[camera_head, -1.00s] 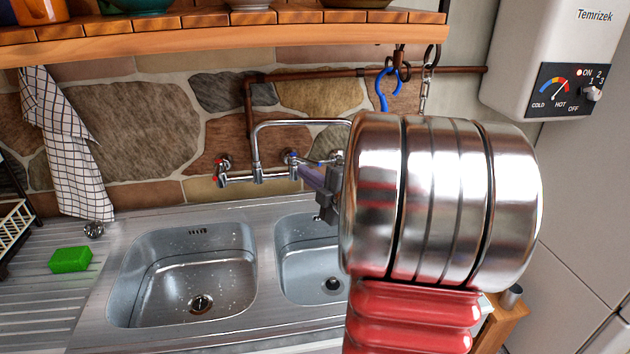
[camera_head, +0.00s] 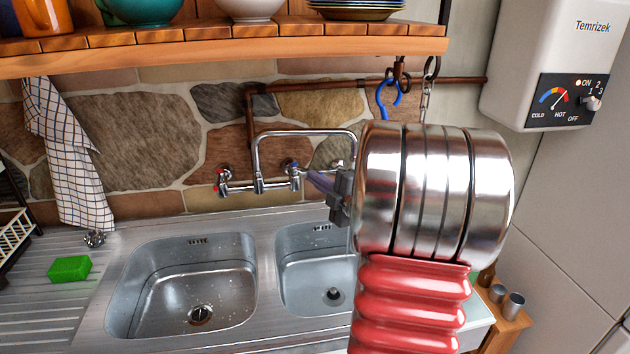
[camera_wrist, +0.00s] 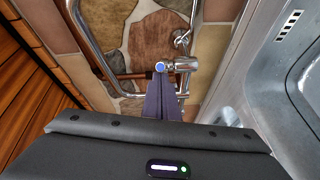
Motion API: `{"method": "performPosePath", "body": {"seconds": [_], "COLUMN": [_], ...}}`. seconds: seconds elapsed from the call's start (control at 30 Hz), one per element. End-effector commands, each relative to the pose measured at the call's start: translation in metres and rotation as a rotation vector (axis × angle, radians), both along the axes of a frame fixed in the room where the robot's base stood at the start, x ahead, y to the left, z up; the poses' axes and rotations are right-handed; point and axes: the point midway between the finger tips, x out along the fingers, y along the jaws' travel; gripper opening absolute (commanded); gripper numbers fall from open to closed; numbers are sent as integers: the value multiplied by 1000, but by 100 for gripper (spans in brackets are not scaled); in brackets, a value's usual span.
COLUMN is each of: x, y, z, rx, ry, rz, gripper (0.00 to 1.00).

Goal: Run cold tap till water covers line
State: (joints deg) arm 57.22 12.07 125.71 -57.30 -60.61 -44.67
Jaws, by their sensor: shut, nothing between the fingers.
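The cold tap (camera_head: 292,168) has a blue mark and sits on the wall-mounted mixer, right of the red-marked tap (camera_head: 221,180). My gripper (camera_head: 308,175) is shut and empty, its purple fingertips at or just beside the cold tap. In the wrist view, the shut fingers (camera_wrist: 162,92) point at the blue-capped tap (camera_wrist: 161,67); I cannot tell whether they touch it. The spout (camera_head: 300,132) arches right, and my arm hides its end. A faint pale streak under my wrist over the right basin (camera_head: 300,265) may be water.
The left basin (camera_head: 150,290) has droplets and an open-looking drain. A green sponge (camera_head: 69,268) lies on the drainboard. A wooden shelf (camera_head: 230,55) with dishes overhangs the taps. A blue hook (camera_head: 388,97) hangs under it, and a water heater (camera_head: 548,60) is at right.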

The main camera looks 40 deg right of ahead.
Motion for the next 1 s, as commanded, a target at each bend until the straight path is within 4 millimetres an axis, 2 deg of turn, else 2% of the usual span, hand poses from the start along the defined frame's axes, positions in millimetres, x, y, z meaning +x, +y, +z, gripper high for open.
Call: {"method": "performPosePath", "body": {"seconds": [0.3,0.4,0.77,1.0], "x": [0,1,1,-2], "y": [-37,-42,-42,-32], "z": [0,0,0,3], "rx": [0,0,0,-1], "ry": [-1,0,0,-1], "rz": [-2,-1,-1,1], "gripper": [0,0,0,0]}}
